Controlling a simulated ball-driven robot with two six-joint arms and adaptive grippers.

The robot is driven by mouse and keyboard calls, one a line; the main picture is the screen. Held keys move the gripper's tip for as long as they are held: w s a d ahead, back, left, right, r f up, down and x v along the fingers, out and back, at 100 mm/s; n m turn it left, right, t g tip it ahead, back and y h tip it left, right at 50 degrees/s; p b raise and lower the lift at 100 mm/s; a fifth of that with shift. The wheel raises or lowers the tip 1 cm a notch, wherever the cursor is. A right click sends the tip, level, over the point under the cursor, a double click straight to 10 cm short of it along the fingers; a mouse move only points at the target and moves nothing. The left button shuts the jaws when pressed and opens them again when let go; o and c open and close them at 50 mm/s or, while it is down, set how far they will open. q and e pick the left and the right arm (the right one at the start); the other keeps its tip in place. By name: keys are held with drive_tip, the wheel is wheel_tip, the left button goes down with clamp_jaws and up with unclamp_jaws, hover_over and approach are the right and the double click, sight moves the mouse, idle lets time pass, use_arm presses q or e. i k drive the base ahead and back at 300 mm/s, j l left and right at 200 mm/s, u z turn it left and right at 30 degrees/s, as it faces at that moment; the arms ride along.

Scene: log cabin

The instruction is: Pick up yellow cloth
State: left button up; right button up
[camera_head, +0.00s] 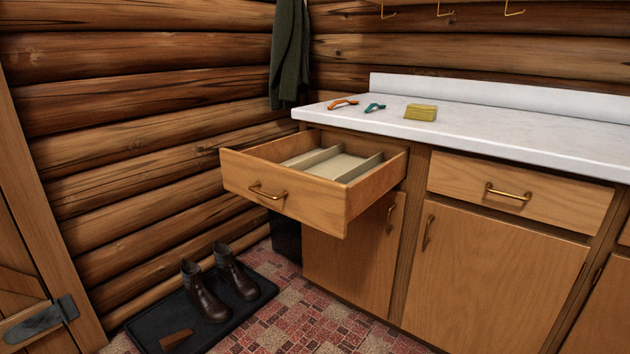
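A folded yellow cloth (420,112) lies on the white countertop (500,135), toward its left part. It looks like a small flat block. Neither of my grippers shows in the head view, and nothing touches the cloth.
An orange-handled item (343,103) and a teal item (375,108) lie left of the cloth. Below them a drawer (290,200) with a divided insert stands pulled out. Brown boots (205,292) stand on a black tray (258,296). A dark coat (289,55) hangs in the corner.

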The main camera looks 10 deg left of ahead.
sight(416, 112)
drive_tip(key=i+l, duration=0.8)
